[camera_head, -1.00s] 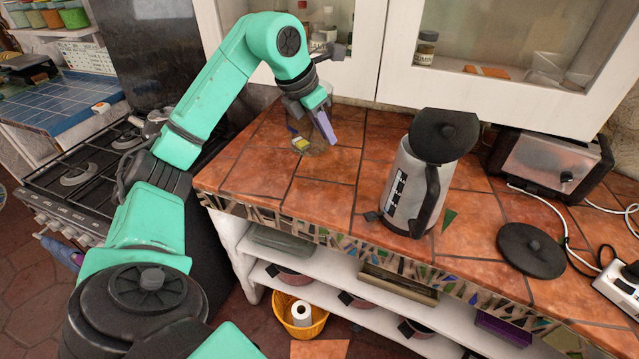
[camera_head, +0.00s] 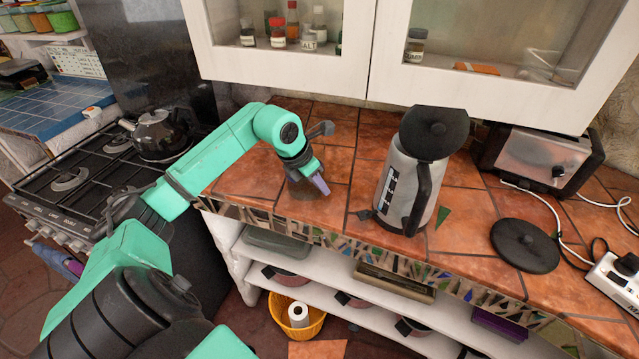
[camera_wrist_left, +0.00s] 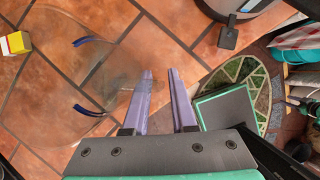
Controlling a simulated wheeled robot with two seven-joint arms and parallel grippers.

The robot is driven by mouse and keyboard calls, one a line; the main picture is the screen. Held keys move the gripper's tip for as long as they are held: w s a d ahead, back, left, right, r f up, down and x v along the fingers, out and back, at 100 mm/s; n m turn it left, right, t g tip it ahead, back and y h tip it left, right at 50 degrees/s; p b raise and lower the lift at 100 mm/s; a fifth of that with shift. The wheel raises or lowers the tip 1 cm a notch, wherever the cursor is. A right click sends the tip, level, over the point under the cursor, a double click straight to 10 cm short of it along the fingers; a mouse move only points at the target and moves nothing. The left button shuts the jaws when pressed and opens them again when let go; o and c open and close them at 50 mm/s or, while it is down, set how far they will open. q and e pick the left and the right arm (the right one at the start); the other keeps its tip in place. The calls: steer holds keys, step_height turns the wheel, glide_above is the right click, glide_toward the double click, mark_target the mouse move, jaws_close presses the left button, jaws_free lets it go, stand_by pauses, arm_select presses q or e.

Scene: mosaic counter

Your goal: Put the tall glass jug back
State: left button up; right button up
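The tall glass jug (camera_wrist_left: 75,90) is clear and hard to make out. In the left wrist view its round outline lies left of the fingers, with blue curved marks on it. In the head view its faint glass (camera_head: 303,190) shows beside and below the fingers, over the counter's front left part. My left gripper (camera_head: 321,184) has its purple fingers closed to a narrow gap at the jug's edge, seemingly on its glass; the exact contact is hard to see. The fingers also show in the left wrist view (camera_wrist_left: 161,80). I cannot tell whether the jug touches the tiles. My right gripper is out of view.
A steel-and-black kettle (camera_head: 410,175) stands right of my gripper. A black lid (camera_head: 525,247), a toaster (camera_head: 540,163) and a power strip (camera_head: 615,282) are further right. White cabinets (camera_head: 480,50) hang above. A small yellow block (camera_wrist_left: 14,43) lies beyond the jug.

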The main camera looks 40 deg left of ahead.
arm_select(q)
steer(key=shift+o, duration=0.5)
steer(key=shift+a, duration=0.1)
steer(key=shift+r, duration=0.3)
steer(key=b+v, duration=0.3)
steer(key=v, duration=0.9)
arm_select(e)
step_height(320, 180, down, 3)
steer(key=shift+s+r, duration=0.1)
arm_select(q)
steer(key=shift+f, duration=0.15)
